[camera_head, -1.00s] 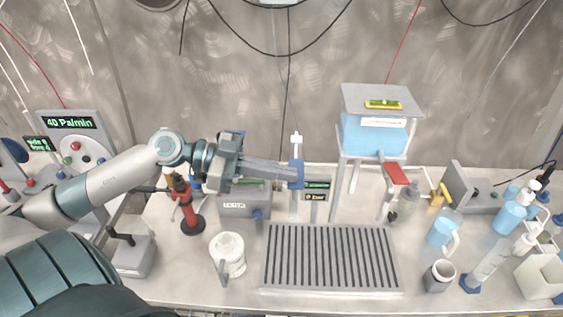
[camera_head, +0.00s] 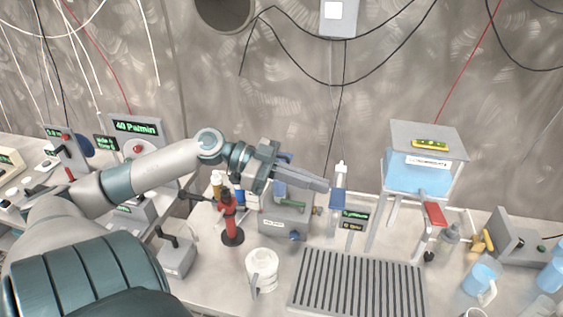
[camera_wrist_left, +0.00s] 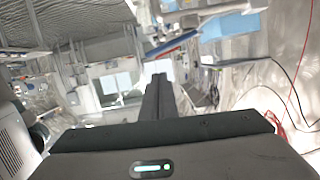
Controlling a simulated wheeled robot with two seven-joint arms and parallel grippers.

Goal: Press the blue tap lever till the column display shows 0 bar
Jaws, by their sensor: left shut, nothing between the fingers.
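The blue tap lever (camera_head: 338,201) is on the slim upright column (camera_head: 341,172) behind the slatted grate in the head view. A blue bar, probably this lever, shows in the wrist view (camera_wrist_left: 171,46). The small column display (camera_head: 355,218) has green text too small to read. My left gripper (camera_head: 327,187) is shut and empty. Its fingertips point right, just left of and slightly above the blue lever in the picture. I cannot tell whether they touch it. The shut fingers also show in the left wrist view (camera_wrist_left: 158,80). My right gripper is not in view.
A slatted grate (camera_head: 357,286) lies in front. A tank of blue liquid (camera_head: 418,175) with a red lever (camera_head: 434,213) stands to the right. A white jug (camera_head: 262,270), a red stand (camera_head: 230,215) and a grey box (camera_head: 286,221) are below or near my arm.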

